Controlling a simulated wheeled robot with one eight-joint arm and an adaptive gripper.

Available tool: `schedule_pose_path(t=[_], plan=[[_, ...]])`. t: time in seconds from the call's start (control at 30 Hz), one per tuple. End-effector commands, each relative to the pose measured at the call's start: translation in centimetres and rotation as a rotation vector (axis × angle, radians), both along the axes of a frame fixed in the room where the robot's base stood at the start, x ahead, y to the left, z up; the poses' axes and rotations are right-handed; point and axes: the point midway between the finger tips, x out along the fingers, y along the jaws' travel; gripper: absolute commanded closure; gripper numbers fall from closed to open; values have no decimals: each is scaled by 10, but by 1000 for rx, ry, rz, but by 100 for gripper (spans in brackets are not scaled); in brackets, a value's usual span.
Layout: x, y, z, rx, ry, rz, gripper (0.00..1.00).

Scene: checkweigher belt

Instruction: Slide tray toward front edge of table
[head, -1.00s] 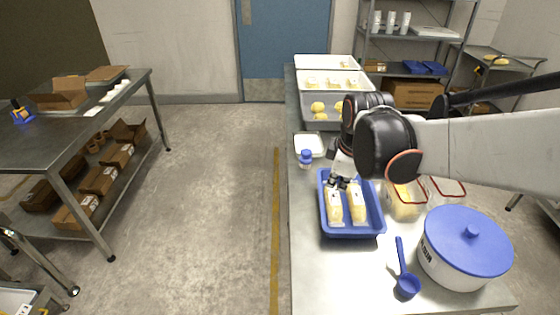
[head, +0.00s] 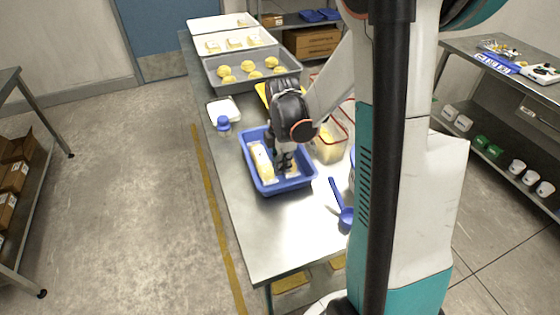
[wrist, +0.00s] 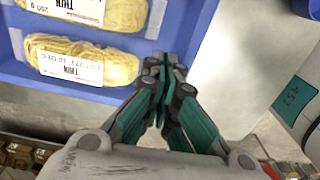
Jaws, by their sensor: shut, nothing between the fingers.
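The blue tray (head: 251,172) lies on the steel table, with two yellow packs with white labels in it. The left pack (head: 262,160) is plain to see; the right pack (head: 292,173) is mostly hidden by my gripper. My gripper (head: 285,167) is shut and empty at the right half of the tray. In the wrist view the packs (wrist: 75,60) lie beside my shut fingertips (wrist: 163,62), which overlap the blue tray (wrist: 185,25). I cannot tell whether the fingertips touch the tray.
A blue scoop (head: 343,212) lies right of the tray, near a clear bin (head: 330,150). A blue-capped bottle (head: 224,126) and a white container (head: 223,110) stand behind left. Grey and white trays (head: 250,68) fill the far end. The table's front (head: 275,240) is clear.

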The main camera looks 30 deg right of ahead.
Motion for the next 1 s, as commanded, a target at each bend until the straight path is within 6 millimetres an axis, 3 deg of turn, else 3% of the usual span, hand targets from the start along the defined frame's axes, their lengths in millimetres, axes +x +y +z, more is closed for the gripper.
schedule_pose_path(t=[0.03, 0.23, 0.5, 1.0], plan=[[0, 0, -14, 0, 0, 0, 100], [0, 0, -52, 0, 0, 0, 100], [7, 34, -47, 0, 0, 1, 100], [8, 41, -46, 0, -1, 0, 100]])
